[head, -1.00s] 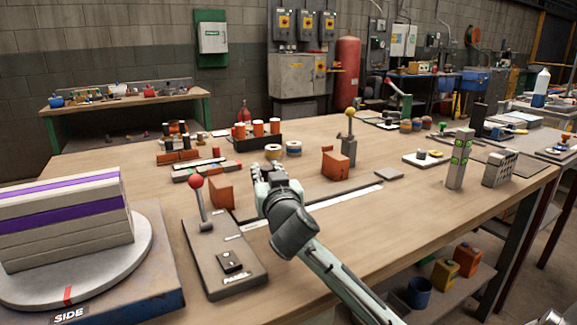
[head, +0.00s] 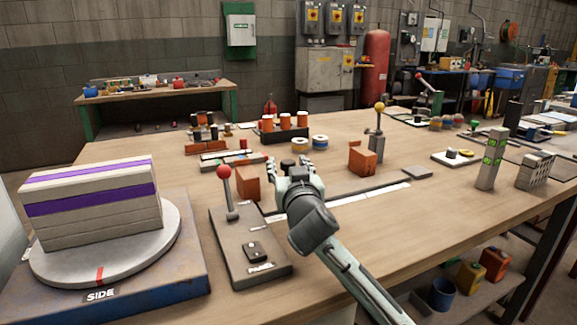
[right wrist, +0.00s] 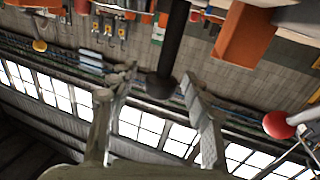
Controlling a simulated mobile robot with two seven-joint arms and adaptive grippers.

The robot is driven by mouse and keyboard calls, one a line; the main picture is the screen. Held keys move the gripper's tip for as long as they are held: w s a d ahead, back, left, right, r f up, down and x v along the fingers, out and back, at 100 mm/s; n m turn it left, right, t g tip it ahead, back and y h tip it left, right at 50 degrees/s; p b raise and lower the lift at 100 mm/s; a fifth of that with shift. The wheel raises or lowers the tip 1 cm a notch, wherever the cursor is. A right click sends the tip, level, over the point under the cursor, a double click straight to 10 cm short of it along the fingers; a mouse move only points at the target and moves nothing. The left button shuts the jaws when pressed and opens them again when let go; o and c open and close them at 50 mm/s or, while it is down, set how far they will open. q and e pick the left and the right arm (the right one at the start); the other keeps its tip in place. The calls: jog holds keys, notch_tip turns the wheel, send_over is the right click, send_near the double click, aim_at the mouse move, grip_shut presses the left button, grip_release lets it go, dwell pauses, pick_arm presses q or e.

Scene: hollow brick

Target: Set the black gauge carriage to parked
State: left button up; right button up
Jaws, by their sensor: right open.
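A black post with a wider knob-like end (right wrist: 160,86) shows in the right wrist view, which is upside down. It stands between the two fingers of my right gripper (right wrist: 155,100), with gaps on both sides. I take it to be the handle of the black gauge carriage. In the head view my right gripper (head: 292,166) is open over the rail (head: 370,194) and hides most of the carriage. An orange block (head: 248,183) is at the rail's left end, and another (head: 362,158) stands farther right behind the rail. My left gripper is not in view.
A grey panel (head: 235,255) with a red-ball lever (head: 224,173) stands left of my right arm. A turntable (head: 165,240) carries a striped block stack (head: 95,205) at far left. Tape rolls (head: 320,141) lie behind. The tabletop at front right is clear.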

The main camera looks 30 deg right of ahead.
jog(key=v, duration=1.2)
jog(key=shift+f, duration=0.1)
jog(key=shift+c, duration=0.2)
